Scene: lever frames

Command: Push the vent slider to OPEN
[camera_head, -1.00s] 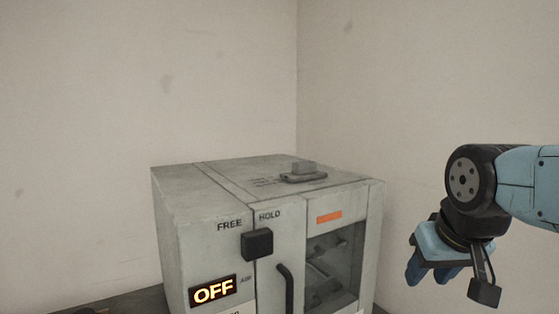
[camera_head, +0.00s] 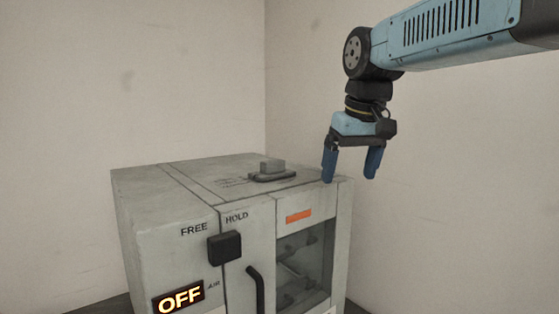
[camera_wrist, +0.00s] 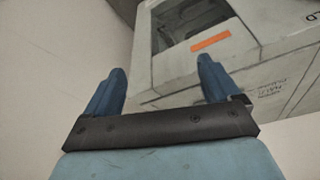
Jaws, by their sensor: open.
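The vent slider (camera_head: 271,168) is a grey knob on a dark oval base on top of the grey cabinet (camera_head: 160,196). Faint lettering lies beside it, too small to read in the head view. My gripper (camera_head: 350,180) points down with its blue fingers apart and empty. In the head view it appears to the right of the slider, near the cabinet's right top edge, not touching the slider. In the wrist view my open fingers (camera_wrist: 158,82) show against the cabinet front and its top edge. The slider itself is not seen there.
The cabinet front has a black square knob (camera_head: 224,247) by the FREE and HOLD labels, a dark handle (camera_head: 256,289), a window (camera_head: 301,266), an orange strip (camera_head: 298,216) and a lit OFF display (camera_head: 179,298). Plain walls stand behind.

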